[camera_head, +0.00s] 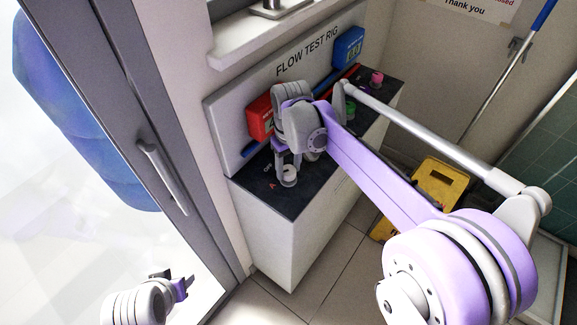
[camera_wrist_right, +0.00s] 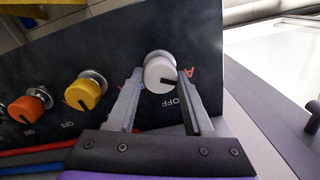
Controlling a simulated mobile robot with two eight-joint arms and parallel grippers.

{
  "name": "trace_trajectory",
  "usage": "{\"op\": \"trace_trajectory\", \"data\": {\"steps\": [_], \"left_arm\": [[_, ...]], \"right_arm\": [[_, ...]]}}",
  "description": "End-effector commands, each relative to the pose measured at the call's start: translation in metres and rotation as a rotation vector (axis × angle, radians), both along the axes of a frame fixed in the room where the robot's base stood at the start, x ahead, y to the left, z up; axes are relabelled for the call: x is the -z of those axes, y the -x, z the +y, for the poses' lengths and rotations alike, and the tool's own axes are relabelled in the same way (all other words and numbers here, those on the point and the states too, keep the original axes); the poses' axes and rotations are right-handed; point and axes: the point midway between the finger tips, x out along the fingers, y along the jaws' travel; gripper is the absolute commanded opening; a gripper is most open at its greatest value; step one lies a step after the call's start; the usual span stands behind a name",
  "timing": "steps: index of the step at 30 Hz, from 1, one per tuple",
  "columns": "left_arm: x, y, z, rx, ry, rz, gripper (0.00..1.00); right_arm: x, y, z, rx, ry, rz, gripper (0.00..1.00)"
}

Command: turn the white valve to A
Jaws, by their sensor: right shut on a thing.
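The white valve (camera_wrist_right: 159,73) is a round knob with a black mark, on the dark top of the flow test rig. In the right wrist view its mark points between the red A (camera_wrist_right: 190,72) and the word OFF (camera_wrist_right: 172,102). My right gripper (camera_wrist_right: 156,88) is shut on the white valve, with one finger on each side of it. In the head view the valve (camera_head: 289,180) shows at the near end of the rig, below my right gripper (camera_head: 288,170). My left gripper (camera_head: 176,280) is at the lower left, away from the rig, and its jaws are too small to judge.
A yellow valve (camera_wrist_right: 86,92) and an orange valve (camera_wrist_right: 27,108) sit in line beside the white one. A red box (camera_head: 260,118) and a blue box (camera_head: 349,47) are on the rig's back panel. A glass door frame (camera_head: 165,160) stands at the left. A yellow object (camera_head: 440,182) stands behind my right arm.

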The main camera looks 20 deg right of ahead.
Motion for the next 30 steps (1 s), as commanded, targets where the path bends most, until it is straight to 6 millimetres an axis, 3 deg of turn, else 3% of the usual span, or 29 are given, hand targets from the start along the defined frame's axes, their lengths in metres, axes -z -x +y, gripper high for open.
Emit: {"op": "trace_trajectory", "data": {"steps": [2, 3, 7, 19, 30], "left_arm": [[0.0, 0.0, 0.0, 0.0, 0.0, 0.0, 0.5], [0.0, 0.0, 0.0, 0.0, 0.0, 0.0, 0.5], [0.0, 0.0, 0.0, 0.0, 0.0, 0.0, 0.5], [-0.001, 0.0, 0.0, 0.0, 0.0, -0.001, 0.5], [-0.007, -0.002, 0.0, 0.0, 0.0, -0.004, 0.5]], "right_arm": [[0.0, 0.0, 0.0, -0.001, 0.0, -0.001, 0.0], [0.0, 0.0, 0.0, -0.001, 0.0, -0.001, 0.59], [0.0, 0.0, 0.0, 0.0, 0.0, -0.001, 0.82], [-0.009, 0.0, 0.0, 0.001, 0.0, 0.0, 0.82], [-0.079, -0.001, -0.002, 0.0, 0.0, -0.001, 0.82]]}}
